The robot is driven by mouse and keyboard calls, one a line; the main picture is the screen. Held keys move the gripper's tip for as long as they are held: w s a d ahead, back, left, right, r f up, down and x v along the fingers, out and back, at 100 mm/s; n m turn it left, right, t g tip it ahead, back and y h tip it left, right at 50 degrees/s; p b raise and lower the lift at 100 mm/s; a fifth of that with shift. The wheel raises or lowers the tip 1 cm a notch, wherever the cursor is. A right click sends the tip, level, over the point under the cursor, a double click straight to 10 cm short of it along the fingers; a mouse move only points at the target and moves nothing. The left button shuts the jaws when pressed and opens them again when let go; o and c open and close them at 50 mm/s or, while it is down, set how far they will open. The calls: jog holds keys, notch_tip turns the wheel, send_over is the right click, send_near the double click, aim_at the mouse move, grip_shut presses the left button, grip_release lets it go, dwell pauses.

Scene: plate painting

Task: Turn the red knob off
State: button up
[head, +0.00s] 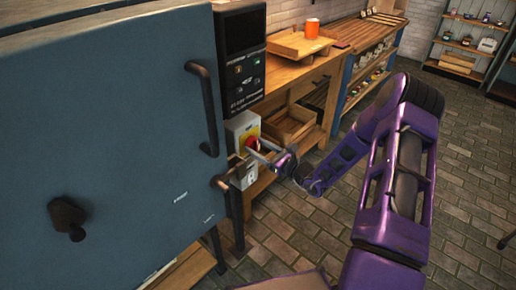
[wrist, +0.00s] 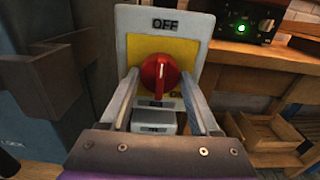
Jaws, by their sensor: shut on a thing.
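The red knob (wrist: 160,84) sits on a yellow panel (wrist: 190,52) on a pale switch box (wrist: 125,22) marked OFF at the top. Its white line is nearly upright, towards OFF. A partly hidden label shows at the panel's lower right. My gripper (wrist: 160,76) is shut on the knob, one finger on each side. In the head view, the knob (head: 251,143) is partly behind my gripper (head: 259,148), which reaches in from the right.
A large blue kiln-like cabinet (head: 110,120) with dark handles stands left of the switch. A dark control panel (head: 242,60) is above it. A wooden bench (head: 285,75) with an orange cup (head: 312,28) stands behind. Brick floor (head: 460,190) is clear at right.

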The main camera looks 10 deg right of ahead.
dwell(0.3)
jog(key=o, duration=1.4)
jog(key=shift+c, duration=0.2)
jog(key=shift+s+d, duration=0.1)
jog(key=v, duration=1.7)
